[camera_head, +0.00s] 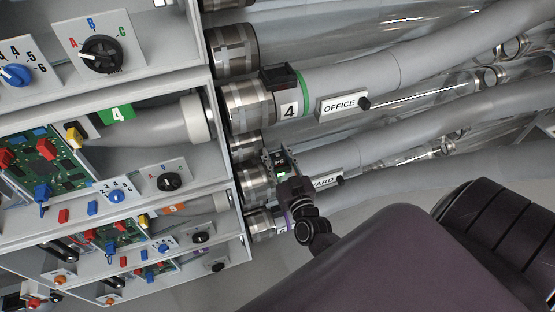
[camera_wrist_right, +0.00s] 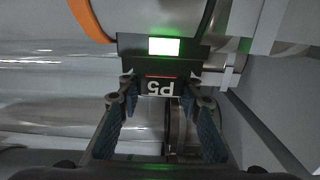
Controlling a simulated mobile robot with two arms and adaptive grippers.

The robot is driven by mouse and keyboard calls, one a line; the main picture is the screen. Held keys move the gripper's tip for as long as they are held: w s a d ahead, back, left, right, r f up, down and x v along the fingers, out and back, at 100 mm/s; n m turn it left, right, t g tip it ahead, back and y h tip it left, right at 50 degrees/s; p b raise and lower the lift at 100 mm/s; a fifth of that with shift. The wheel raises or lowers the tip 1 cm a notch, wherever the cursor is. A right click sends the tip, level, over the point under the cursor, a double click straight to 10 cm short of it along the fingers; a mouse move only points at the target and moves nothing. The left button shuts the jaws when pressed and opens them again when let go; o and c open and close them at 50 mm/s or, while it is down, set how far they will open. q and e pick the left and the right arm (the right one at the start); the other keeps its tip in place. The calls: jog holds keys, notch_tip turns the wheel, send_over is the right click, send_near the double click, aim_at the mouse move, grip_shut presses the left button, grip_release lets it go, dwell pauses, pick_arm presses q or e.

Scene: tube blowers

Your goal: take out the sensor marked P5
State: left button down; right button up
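The sensor marked P5 (camera_wrist_right: 162,86) is a black block with a lit green window; its label reads upside down in the right wrist view. It sits at a large grey tube beside an orange ring. My right gripper (camera_wrist_right: 160,100) has its two fingertips at either side of the label block; whether they press on it I cannot tell. In the head view my right gripper (camera_head: 281,163) reaches a tube in the row below the one marked 4, and partly hides the sensor. My left gripper is not in view.
Another black sensor (camera_head: 281,77) sits on the tube above, by a green ring and an OFFICE sign (camera_head: 341,105). A partly covered sign ending in "ARD" (camera_head: 326,181) is close to my right gripper. Cabinet shelves (camera_head: 110,165) with circuit boards and dials stand left. Several tubes run close together.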

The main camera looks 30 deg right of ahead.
jog(key=c, duration=0.6)
